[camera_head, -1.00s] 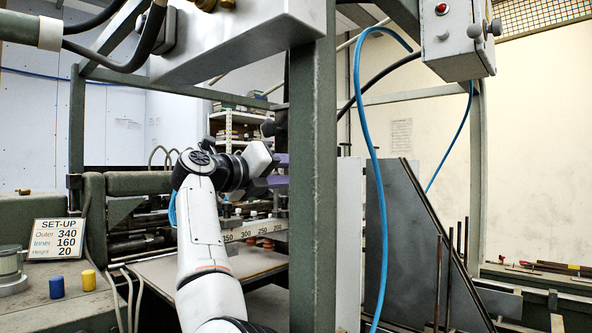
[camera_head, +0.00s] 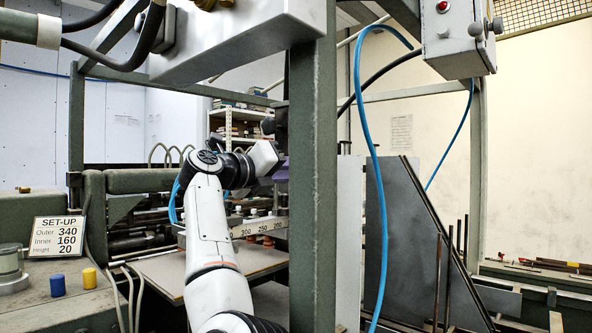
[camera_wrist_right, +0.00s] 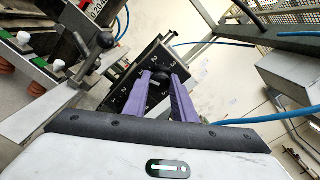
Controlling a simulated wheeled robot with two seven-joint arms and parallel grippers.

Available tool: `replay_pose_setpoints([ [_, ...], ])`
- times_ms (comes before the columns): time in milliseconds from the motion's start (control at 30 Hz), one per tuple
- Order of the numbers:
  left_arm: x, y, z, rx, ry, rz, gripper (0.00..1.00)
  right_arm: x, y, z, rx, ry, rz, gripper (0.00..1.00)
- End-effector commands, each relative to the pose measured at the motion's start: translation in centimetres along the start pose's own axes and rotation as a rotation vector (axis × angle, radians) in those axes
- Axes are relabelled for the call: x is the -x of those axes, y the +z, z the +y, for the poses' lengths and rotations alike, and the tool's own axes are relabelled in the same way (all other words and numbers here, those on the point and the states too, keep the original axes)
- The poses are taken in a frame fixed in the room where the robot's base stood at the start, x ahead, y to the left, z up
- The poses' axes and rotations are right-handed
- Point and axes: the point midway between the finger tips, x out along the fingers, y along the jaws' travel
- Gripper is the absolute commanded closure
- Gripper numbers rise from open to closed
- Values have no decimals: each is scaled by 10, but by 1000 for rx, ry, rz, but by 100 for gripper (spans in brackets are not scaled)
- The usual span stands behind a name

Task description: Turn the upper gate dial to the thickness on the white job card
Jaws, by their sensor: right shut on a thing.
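The black dial plate (camera_wrist_right: 126,82) with white numerals shows in the right wrist view. Its dark round knob (camera_wrist_right: 159,76) sits between the purple fingers of my right gripper (camera_wrist_right: 163,80), which is shut on it. The exact pointer setting is hard to read. In the head view the gripper (camera_head: 284,168) is mostly hidden behind the green post, and so is the dial. A white set-up card (camera_head: 57,237) at the left reads Outer 340, Inner 160, Height 20; no thickness line shows on it. My left gripper is not in view.
A green post (camera_head: 312,190) stands just right of my right gripper. A numbered scale bar (camera_head: 262,228) runs below it. A blue hose (camera_head: 371,180) hangs right of the post. A blue cap (camera_head: 57,285) and a yellow cap (camera_head: 89,278) stand on the left bench.

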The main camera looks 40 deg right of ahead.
Motion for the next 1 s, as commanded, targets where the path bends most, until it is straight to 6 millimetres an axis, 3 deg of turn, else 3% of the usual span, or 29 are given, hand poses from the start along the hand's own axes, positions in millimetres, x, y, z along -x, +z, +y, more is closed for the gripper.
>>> replay_pose_setpoints([
  [500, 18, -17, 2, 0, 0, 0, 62, 0, 2, -2, -380, 0, 0, 98],
  [1000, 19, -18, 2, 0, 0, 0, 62, 0, 0, -2, -775, 0, -2, 98],
])
